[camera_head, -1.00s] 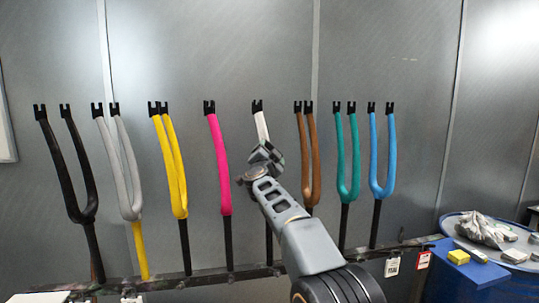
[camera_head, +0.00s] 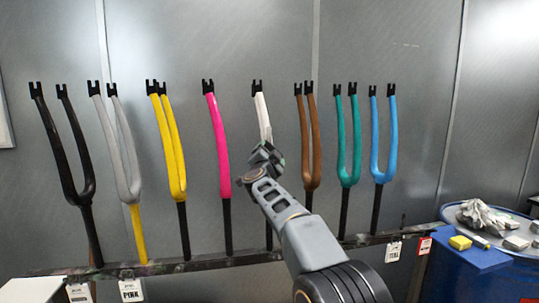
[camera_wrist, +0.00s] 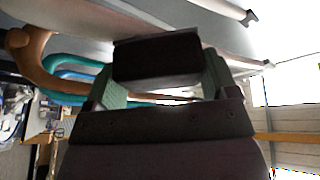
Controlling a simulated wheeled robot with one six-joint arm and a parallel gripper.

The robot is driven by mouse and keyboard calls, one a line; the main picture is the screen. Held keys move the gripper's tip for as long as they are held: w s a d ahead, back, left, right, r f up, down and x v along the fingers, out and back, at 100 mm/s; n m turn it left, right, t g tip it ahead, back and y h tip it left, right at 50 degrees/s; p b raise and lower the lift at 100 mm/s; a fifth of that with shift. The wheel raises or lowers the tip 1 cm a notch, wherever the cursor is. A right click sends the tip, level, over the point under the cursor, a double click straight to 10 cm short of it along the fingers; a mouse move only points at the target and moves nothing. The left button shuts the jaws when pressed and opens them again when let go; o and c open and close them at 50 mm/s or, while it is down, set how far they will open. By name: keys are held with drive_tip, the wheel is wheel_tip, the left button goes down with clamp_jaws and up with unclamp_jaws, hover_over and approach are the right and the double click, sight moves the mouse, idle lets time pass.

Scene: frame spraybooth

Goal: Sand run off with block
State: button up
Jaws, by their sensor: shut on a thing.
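The white fork (camera_head: 262,117) stands upright on the rack, between the pink and brown forks. My gripper (camera_head: 265,155) is in front of it and hides its lower part. In the wrist view my gripper (camera_wrist: 163,88) is shut on a dark block (camera_wrist: 157,58), held between two greenish fingers. A large pale fork surface (camera_wrist: 85,14) lies right beyond the block's upper edge. I cannot tell whether the block touches it. Any run in the paint is too small or hidden to see.
The pink fork (camera_head: 219,145) and brown fork (camera_head: 313,145) stand close on either side. More forks line the dark rack rail (camera_head: 200,264). At right, a blue stand (camera_head: 465,262) holds a yellow block (camera_head: 460,242), beside a round tray (camera_head: 450,212) with cloth and blocks.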

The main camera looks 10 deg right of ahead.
drive_tip(key=f+b, duration=0.3)
drive_tip(key=f, duration=0.1)
drive_tip(key=shift+s+f, duration=0.2)
drive_tip(key=shift+s, duration=0.1)
idle(0.4)
drive_tip(key=shift+s+a+r+b, duration=0.15)
drive_tip(key=shift+s+b, duration=0.35)
drive_tip(key=shift+s, duration=0.95)
drive_tip(key=shift+s+a+r+b, duration=0.1)
drive_tip(key=shift+s+b, duration=0.35)
drive_tip(key=shift+s, duration=0.95)
drive_tip(key=s, duration=0.3)
drive_tip(key=shift+a+r+b, duration=0.1)
drive_tip(key=shift+b, duration=0.2)
